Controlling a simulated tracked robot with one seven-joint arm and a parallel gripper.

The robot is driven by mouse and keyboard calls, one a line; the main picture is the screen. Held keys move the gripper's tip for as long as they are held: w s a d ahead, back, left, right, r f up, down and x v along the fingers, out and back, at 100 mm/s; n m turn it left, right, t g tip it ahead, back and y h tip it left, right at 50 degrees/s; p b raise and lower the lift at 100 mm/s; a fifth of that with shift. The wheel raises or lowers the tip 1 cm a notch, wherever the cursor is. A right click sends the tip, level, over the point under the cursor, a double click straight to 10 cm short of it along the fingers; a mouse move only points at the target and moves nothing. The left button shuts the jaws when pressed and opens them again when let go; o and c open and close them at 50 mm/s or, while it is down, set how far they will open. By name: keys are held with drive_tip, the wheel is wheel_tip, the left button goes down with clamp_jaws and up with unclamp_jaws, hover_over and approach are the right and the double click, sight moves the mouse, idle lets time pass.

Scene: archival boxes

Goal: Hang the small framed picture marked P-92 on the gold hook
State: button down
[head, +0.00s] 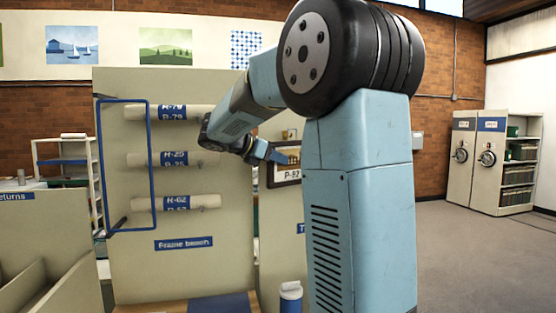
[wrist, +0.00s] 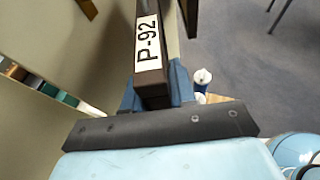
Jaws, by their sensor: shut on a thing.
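The small framed picture marked P-92 (head: 288,175) has a dark frame and a white label; it shows partly behind my arm in the head view. In the wrist view its dark edge with the P-92 label (wrist: 147,45) runs up from between the blue fingers. My gripper (head: 270,153) is shut on the frame's edge and holds it upright in front of the pale panel; it also shows in the wrist view (wrist: 156,92). A small gold shape (head: 289,133) sits just above the frame; it is too small to tell whether it is the hook.
A pale panel (head: 225,250) labelled Frame bench carries several rolls (head: 170,159) beside a blue rectangular outline (head: 153,170). A blue-and-white bottle (head: 290,298) stands below. Cabinets (head: 480,165) stand far right. Open grey floor (head: 470,260) lies to the right.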

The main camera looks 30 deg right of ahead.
drive_tip(key=shift+w+d, duration=0.3)
drive_tip(key=shift+w, duration=0.6)
idle(1.1)
drive_tip(key=shift+f, duration=0.7)
idle(0.8)
idle(0.3)
drive_tip(key=c, duration=0.8)
unclamp_jaws()
drive_tip(key=shift+c, duration=0.2)
drive_tip(key=v, duration=1.4)
drive_tip(key=s+a+f+m+t+y, duration=0.1)
drive_tip(key=s+f+m+y, duration=0.3)
drive_tip(key=s, duration=0.5)
drive_tip(key=s+a+f+m+t+y, duration=0.1)
drive_tip(key=s+a+f+m+y, duration=0.2)
drive_tip(key=s+f+m, duration=0.6)
drive_tip(key=s+a+f+m+t+y, duration=0.1)
drive_tip(key=s+a+f+m+y, duration=0.1)
drive_tip(key=s+f+m+y, duration=0.4)
drive_tip(key=shift+s+f+t, duration=0.4)
drive_tip(key=shift+s+f, duration=0.25)
drive_tip(key=shift+s, duration=1.65)
